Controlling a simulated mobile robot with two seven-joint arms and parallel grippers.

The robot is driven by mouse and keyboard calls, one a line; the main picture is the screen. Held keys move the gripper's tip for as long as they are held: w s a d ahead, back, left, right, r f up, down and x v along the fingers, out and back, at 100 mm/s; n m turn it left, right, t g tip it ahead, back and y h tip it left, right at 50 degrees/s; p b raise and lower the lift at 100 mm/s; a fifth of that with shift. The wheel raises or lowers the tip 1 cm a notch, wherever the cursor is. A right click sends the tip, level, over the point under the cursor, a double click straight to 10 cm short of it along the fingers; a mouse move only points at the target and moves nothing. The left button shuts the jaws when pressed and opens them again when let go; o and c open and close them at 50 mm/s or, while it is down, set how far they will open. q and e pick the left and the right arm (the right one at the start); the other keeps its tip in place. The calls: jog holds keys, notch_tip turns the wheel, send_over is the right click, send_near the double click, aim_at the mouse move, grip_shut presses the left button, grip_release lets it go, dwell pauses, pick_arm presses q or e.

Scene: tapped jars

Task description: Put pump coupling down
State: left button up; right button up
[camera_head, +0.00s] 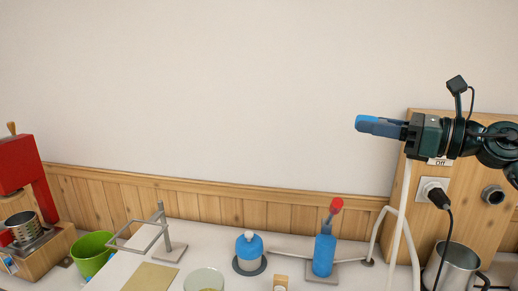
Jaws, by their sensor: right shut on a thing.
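My right gripper (381,125) is at the upper right, high above the table in front of the wall, with its blue fingers pointing left. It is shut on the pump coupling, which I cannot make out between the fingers. A white hose (404,205) hangs from just below the gripper towards the table. A blue pump-like device with a red knob (324,254) stands upright on a grey plate at the right of the table. My left gripper is not in view.
A wooden panel (465,225) with a plugged-in socket stands at the right, a metal mug (455,265) before it. A blue-topped jar (249,251), glass dish (204,280), grey frame stand (165,235), green bucket (92,252) and red machine (18,165) stand further left.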

jog(key=s+f+m+t+h, duration=0.3)
jog(key=f+h, duration=0.1)
jog(key=f, duration=0.8)
jog(key=s+f+m+t+h, duration=0.4)
jog(key=f, duration=0.9)
jog(key=s+a+f+m+t+h, duration=0.1)
jog(key=s+f+m+h, duration=0.3)
jog(key=s, duration=0.5)
notch_tip(320, 180, down, 2)
jog(key=h, duration=0.3)
jog(key=shift+a, duration=0.35)
jog(key=shift+s, duration=0.1)
